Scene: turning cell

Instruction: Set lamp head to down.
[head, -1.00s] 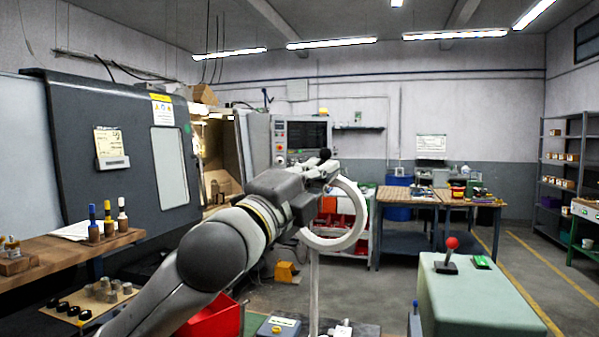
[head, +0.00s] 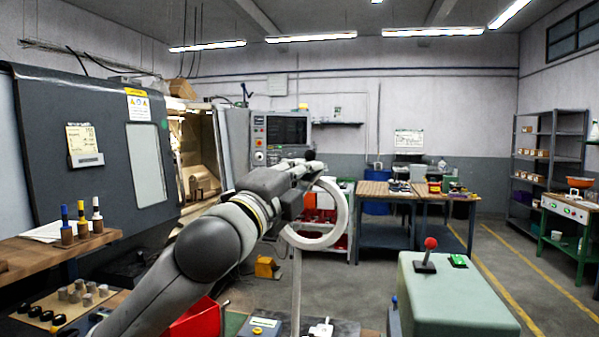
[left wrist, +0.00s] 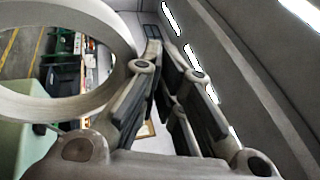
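The lamp head, a pale ring (head: 343,222), stands on a thin upright post (head: 296,290) in the middle of the head view. The ring looks steeply tilted. My left gripper (head: 312,165) is at its upper left edge and hides part of it. In the left wrist view the ring (left wrist: 60,108) fills the left side, beside the left finger and not between the fingers. Whether they touch I cannot tell. In that view my left gripper (left wrist: 161,45) looks open by a narrow gap, with nothing between its fingers. My right gripper is not in view.
A green cabinet (head: 455,300) with a red-knobbed lever (head: 428,250) stands at the right front. A lathe (head: 90,150) and a wooden bench (head: 50,255) are at the left. A red bin (head: 197,325) is below my arm. Open floor lies beyond the cabinet.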

